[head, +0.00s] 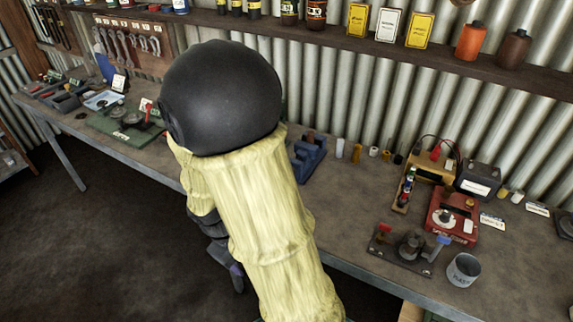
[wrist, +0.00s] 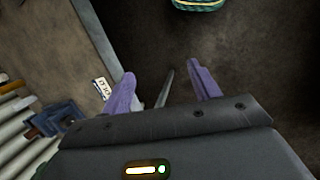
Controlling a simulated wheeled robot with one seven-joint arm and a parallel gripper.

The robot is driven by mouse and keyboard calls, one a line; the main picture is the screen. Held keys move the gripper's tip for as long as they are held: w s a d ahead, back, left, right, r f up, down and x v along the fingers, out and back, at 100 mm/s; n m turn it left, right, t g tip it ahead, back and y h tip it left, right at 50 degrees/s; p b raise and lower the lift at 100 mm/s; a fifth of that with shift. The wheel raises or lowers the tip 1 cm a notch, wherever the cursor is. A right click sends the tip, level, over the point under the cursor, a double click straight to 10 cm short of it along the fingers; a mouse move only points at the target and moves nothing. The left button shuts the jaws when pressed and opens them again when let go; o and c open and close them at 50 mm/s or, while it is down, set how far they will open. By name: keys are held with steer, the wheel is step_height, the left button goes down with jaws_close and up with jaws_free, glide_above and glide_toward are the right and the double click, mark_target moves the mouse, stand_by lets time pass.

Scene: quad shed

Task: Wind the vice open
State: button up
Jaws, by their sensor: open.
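A blue vice (head: 311,160) stands on the workbench just right of my arm in the head view, its left side hidden by the arm. A blue object that looks like this vice (wrist: 58,120) shows at the left of the wrist view. I cannot make out its jaw gap or handle. My gripper (wrist: 163,86) has its purple fingers apart, beyond the bench's front edge and over the dark floor, away from the vice. A thin grey bar (wrist: 165,88) shows between the fingers; I cannot tell whether it is a bench leg. In the head view, my arm mostly hides the gripper.
The bench (head: 345,220) is bare in front of the vice. A white label card (wrist: 102,88) lies near the bench edge. Right are a red device (head: 450,217), a metal mug (head: 464,270) and a dark plate with fittings (head: 408,248). A green item (wrist: 198,4) is on the floor.

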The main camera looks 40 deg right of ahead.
steer(key=w+d+f+n+g+h, duration=0.1)
steer(key=d+f+n+h, duration=0.15)
steer(key=d+h, duration=0.25)
steer(key=w+d+f+n+g+h, duration=0.1)
steer(key=w+d+f+n+h, duration=0.1)
steer(key=d+n+h, duration=0.3)
steer(key=w+d+f+n+t+h, duration=0.2)
steer(key=w+n+t+h, duration=0.2)
steer(key=w+n+t, duration=0.6)
steer(key=shift+w+d+f, duration=0.2)
steer(key=shift+w+f, duration=0.15)
steer(key=shift+w, duration=0.5)
steer(key=p+x, duration=0.4)
steer(key=x, duration=1.3)
steer(key=shift+w+d+r+p, duration=0.1)
steer(key=shift+w+d+p, duration=0.05)
steer(key=shift+p, duration=0.15)
